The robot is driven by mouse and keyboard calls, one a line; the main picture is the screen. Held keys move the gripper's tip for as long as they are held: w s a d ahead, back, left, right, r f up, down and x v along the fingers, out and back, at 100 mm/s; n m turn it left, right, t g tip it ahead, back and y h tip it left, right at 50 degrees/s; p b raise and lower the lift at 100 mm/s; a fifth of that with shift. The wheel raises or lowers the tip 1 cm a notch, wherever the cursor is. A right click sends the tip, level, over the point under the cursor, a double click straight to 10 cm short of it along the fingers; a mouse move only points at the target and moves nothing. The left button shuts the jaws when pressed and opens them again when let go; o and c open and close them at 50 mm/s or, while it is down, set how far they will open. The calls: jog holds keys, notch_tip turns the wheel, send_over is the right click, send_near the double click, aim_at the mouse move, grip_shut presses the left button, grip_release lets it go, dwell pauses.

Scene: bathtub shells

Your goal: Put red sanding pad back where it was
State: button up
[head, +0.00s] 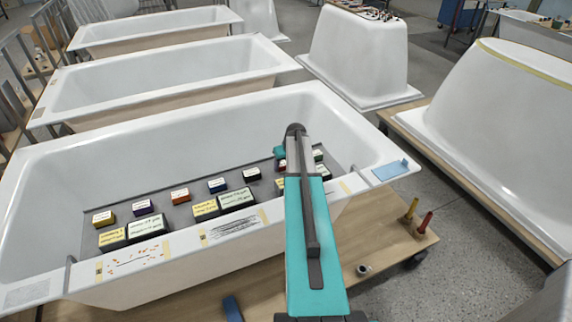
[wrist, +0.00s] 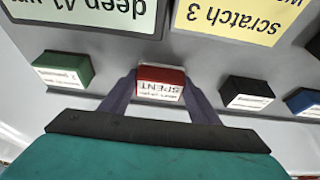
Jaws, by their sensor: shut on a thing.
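The red sanding pad (wrist: 160,77) is a small block with a white label reading "SPENT". It sits between the two fingers of my gripper (wrist: 160,88), which is shut on it. In the head view a small part of red (head: 281,163) shows beside my teal arm, which hides most of the gripper. The pad is level with a row of similar blocks, between a green block (wrist: 63,70) and a black block (wrist: 246,92). I cannot tell whether it touches the grey mat (head: 182,213) under the blocks.
A blue block (wrist: 304,101) is beyond the black one. A green "deep" card block (wrist: 95,12) and a yellow "scratch 3" block (wrist: 235,18) lie close to the pad. More blocks, such as an orange one (head: 180,196), stand in the white bathtub (head: 45,205).

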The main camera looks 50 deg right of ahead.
jog(key=o, duration=1.1)
jog(key=shift+r, duration=0.2)
jog(key=shift+b+v, duration=1.2)
jog(key=shift+v, duration=4.7)
